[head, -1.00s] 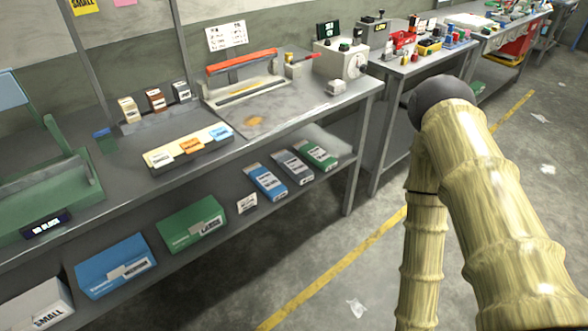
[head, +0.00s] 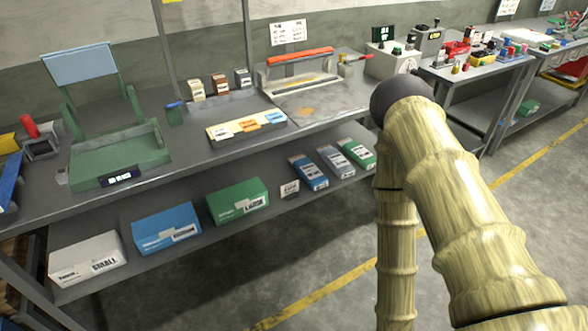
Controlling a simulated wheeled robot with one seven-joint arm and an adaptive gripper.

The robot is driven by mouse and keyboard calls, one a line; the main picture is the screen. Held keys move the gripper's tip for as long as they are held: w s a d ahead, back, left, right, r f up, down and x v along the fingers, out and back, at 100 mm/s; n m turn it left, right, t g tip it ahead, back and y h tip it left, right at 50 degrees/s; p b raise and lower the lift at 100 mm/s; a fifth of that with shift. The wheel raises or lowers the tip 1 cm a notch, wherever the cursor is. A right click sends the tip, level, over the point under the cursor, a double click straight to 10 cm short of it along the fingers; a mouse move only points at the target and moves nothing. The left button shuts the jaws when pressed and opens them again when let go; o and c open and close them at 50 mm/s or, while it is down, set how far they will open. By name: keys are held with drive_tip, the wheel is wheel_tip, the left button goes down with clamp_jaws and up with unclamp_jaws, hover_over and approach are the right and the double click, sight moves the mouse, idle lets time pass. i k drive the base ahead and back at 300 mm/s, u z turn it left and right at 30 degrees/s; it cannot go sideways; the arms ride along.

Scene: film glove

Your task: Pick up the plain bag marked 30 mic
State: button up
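I cannot make out which thing is the plain bag marked 30 mic; small print is unreadable at this distance. On the bench, a low tray (head: 216,137) holds flat pieces with a cream, an orange (head: 250,125) and a blue (head: 271,118) part facing front. Three small boxes, cream (head: 196,90), brown (head: 220,85) and grey (head: 243,79), stand behind it. My gripper is out of view; only my arm's bamboo-like links show at the right, apart from the tray.
The lower shelf holds a white box marked SMALL (head: 86,262), a blue box (head: 166,229), a green box (head: 237,202) and several slim boxes. A green stand (head: 120,155) is at left, a red-handled sealer (head: 300,72) at back. Floor in front is clear.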

sight(334, 159)
drive_tip(key=u, duration=0.55)
drive_tip(key=i, duration=1.55)
drive_tip(key=z, duration=1.55)
drive_tip(key=i, duration=1)
drive_tip(key=z, duration=1.05)
